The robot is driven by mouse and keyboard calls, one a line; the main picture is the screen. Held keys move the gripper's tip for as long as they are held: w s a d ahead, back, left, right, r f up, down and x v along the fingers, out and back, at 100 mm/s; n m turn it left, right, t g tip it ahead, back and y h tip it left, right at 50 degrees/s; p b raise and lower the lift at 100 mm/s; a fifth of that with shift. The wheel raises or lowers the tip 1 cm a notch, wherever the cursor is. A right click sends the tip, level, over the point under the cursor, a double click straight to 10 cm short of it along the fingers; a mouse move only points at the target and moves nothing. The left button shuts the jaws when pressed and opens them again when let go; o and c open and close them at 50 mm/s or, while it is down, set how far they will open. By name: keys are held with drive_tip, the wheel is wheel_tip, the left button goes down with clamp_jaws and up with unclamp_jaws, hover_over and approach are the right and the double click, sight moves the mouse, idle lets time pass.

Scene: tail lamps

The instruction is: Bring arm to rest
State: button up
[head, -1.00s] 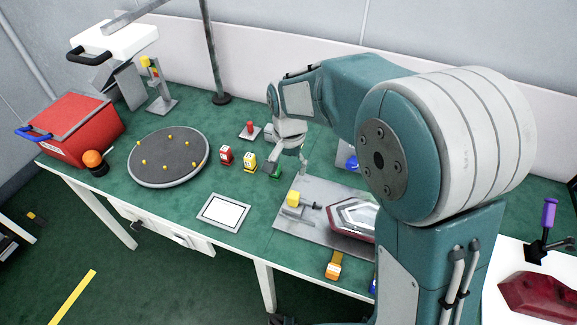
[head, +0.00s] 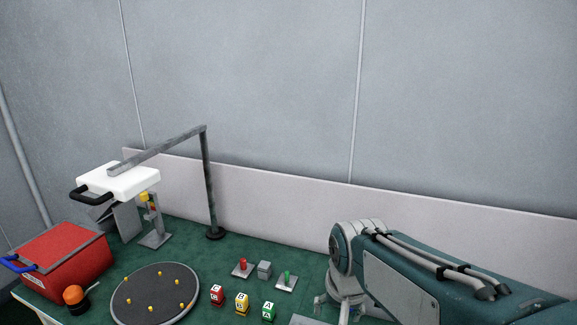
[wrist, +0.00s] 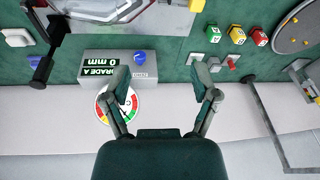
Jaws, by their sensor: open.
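My arm (head: 450,275) is folded low at the right of the head view, its teal link reaching left to a pale wrist joint. My gripper (wrist: 160,78) shows in the wrist view with its two fingers spread and nothing between them. It is above a grey gauge box (wrist: 105,68) with a "GRADE A 0 mm" display and a round dial (wrist: 119,103) with coloured sectors. In the head view the lower end of the wrist is cut off by the bottom edge.
Red, yellow and green blocks (head: 242,304) stand left of my wrist, with red and green buttons (head: 243,267) behind. A round turntable (head: 155,293), red bin (head: 62,262) and lamp post (head: 209,185) are further left. A tail lamp (wrist: 105,10) lies near my gripper.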

drive_tip(key=s+d+r+n+t, duration=0.2)
drive_tip(key=s+d, duration=0.4)
drive_tip(key=s, duration=0.6)
drive_tip(key=shift+d+r+t, duration=0.35)
drive_tip(key=shift+t, duration=0.15)
drive_tip(key=shift+s, duration=0.1)
idle(0.4)
